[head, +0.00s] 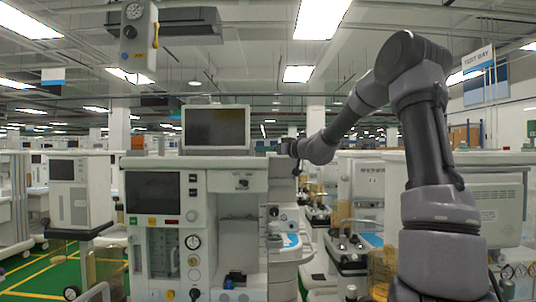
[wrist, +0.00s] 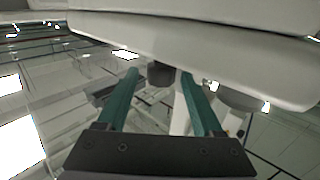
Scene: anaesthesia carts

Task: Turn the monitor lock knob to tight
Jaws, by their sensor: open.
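The monitor (head: 216,128) with a dark screen stands on top of the anaesthesia cart in the head view. A short dark knob (wrist: 160,74), which looks like the lock knob, shows under a large pale housing (wrist: 200,40) in the wrist view. My gripper (wrist: 160,80) is open, its two green fingers pointing toward the knob with one on either side in the picture. I cannot tell whether they touch it. In the head view my gripper (head: 290,148) is small, to the right of the monitor. The knob cannot be made out there.
The cart body (head: 170,235) has a second dark screen (head: 153,193), dials and an open bay. A pale post (wrist: 181,110) and a rounded grey part (wrist: 240,99) lie beyond my fingers. More carts (head: 70,190) stand left and right. Green floor shows at left.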

